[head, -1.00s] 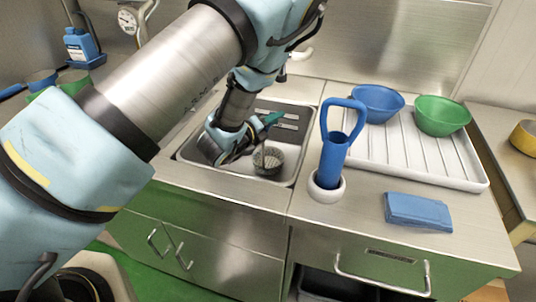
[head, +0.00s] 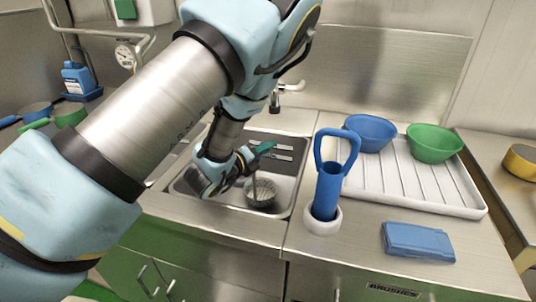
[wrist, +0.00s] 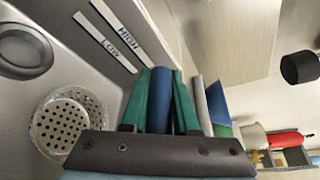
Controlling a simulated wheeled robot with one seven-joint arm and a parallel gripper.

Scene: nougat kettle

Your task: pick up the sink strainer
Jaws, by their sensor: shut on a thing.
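The sink strainer (head: 261,193) is a round grey basket low in the sink basin. The wrist view shows its holed bottom and speckled wall (wrist: 62,126) at the left, partly hidden by the dark bar of my gripper. My gripper (head: 266,148) is over the basin, just above and beside the strainer. In the wrist view its green fingers (wrist: 167,78) are close together, with a narrow blue strip (wrist: 179,98) between them. The strainer shows outside the fingers. I cannot see clearly what the blue strip belongs to, or whether the strainer is lifted.
A blue handled tool (head: 328,185) stands in a white holder (head: 322,222) right of the sink. A ribbed white tray (head: 420,190) bears a blue bowl (head: 371,132) and a green bowl (head: 434,143). A folded blue cloth (head: 417,241) lies in front. A faucet (head: 288,87) is behind the sink.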

